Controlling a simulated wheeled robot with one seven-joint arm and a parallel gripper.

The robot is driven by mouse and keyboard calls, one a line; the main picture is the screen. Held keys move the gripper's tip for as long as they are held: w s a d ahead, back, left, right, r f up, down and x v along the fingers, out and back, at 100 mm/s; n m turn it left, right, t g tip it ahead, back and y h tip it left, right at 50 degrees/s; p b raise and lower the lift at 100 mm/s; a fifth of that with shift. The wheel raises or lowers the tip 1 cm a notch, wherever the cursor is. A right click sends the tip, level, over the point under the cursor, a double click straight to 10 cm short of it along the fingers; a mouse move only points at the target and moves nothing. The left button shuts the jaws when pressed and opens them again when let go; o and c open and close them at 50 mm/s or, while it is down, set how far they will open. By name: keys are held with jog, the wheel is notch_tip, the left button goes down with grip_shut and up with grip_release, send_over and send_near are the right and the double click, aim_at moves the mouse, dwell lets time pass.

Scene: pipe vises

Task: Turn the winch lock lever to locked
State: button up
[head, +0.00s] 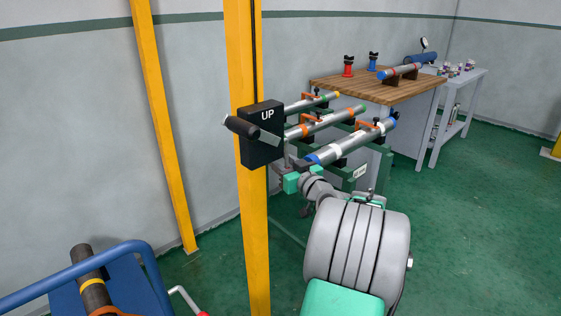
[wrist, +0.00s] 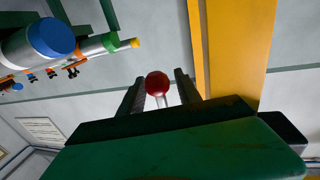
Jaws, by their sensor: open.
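A black winch box (head: 262,152) marked "UP" is mounted on a yellow post (head: 246,60), with a metal crank and a black grip (head: 241,127) on its front. My gripper (head: 283,169) is close to the lower right of the box in the head view. In the wrist view a red ball knob (wrist: 157,83) on a short pale metal stem shows between the two dark fingers of my gripper (wrist: 160,80). The fingers are open, with a gap on each side of the knob. The knob looks like the lock lever's end; it is hidden in the head view.
Several pipes lie clamped on a green rack (head: 361,172) behind my arm; one has a blue end (wrist: 50,38). A wooden bench (head: 350,87) stands at the back. A blue tubular frame (head: 50,284) holding a dark pipe is at lower left.

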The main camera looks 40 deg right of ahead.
jog(key=shift+c, duration=0.4)
grip_shut()
